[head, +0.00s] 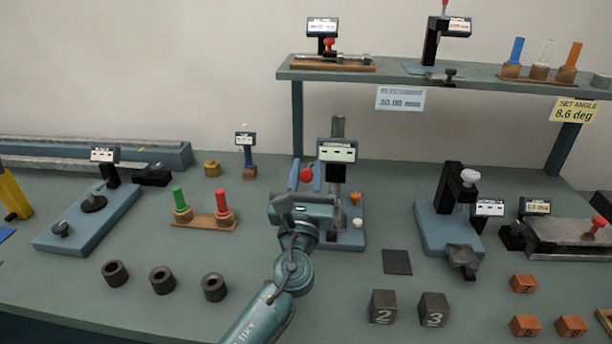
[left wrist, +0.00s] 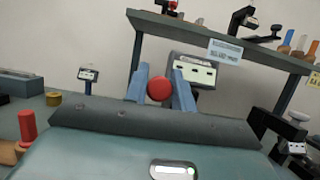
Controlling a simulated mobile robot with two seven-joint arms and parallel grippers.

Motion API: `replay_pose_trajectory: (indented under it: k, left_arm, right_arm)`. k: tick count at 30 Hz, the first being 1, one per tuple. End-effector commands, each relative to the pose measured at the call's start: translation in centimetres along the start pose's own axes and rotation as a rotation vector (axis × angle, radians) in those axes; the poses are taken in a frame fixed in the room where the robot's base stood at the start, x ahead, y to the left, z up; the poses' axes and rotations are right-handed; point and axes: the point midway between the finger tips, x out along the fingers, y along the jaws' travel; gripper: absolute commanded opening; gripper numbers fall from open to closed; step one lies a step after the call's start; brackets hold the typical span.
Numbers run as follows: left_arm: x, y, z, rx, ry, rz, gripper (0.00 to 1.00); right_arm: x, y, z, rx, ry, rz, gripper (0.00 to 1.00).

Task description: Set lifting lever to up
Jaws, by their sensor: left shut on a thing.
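A measuring device with a small display (head: 338,151) and a grey vertical post stands on a blue base (head: 352,240) in the middle of the bench. A red ball knob (head: 307,175), apparently the end of the lifting lever, is at the left of its post. My left gripper (head: 306,177) reaches in from the front, its two blue fingers shut on the knob. In the left wrist view the red knob (left wrist: 160,89) sits between both fingers. The lever's rod is hidden, so its exact angle cannot be told. My right gripper is not in view.
An orange knob (head: 355,197) and a white knob (head: 357,223) are at the device's right. Green and red plugs (head: 205,222) stand to the left, dark rings (head: 162,280) lie in front. Numbered blocks (head: 383,307) sit front right. A raised shelf (head: 400,76) spans behind.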

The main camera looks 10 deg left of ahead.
Motion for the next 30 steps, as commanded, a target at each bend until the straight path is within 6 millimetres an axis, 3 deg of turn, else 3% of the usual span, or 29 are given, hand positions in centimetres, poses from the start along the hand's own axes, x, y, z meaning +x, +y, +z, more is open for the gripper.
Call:
replay_pose_trajectory:
  k: [1,6,26,27,30]
  left_arm:
    - [0.7,0.0,1.1,0.0,-0.012,0.001,0.0]
    - [1.6,0.0,1.9,0.0,-0.013,0.001,0.0]
    - [2.4,0.1,2.2,0.0,-0.01,0.002,0.0]
    - [2.4,0.1,2.2,-0.001,-0.01,0.002,0.27]
    - [2.4,0.1,2.1,-0.001,-0.008,0.002,0.35]
  right_arm:
    - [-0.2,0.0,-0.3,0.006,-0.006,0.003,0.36]
    - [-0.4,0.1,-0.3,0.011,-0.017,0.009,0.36]
    - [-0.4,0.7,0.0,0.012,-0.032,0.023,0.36]
    - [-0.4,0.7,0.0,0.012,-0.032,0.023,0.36]
    - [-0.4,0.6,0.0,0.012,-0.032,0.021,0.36]
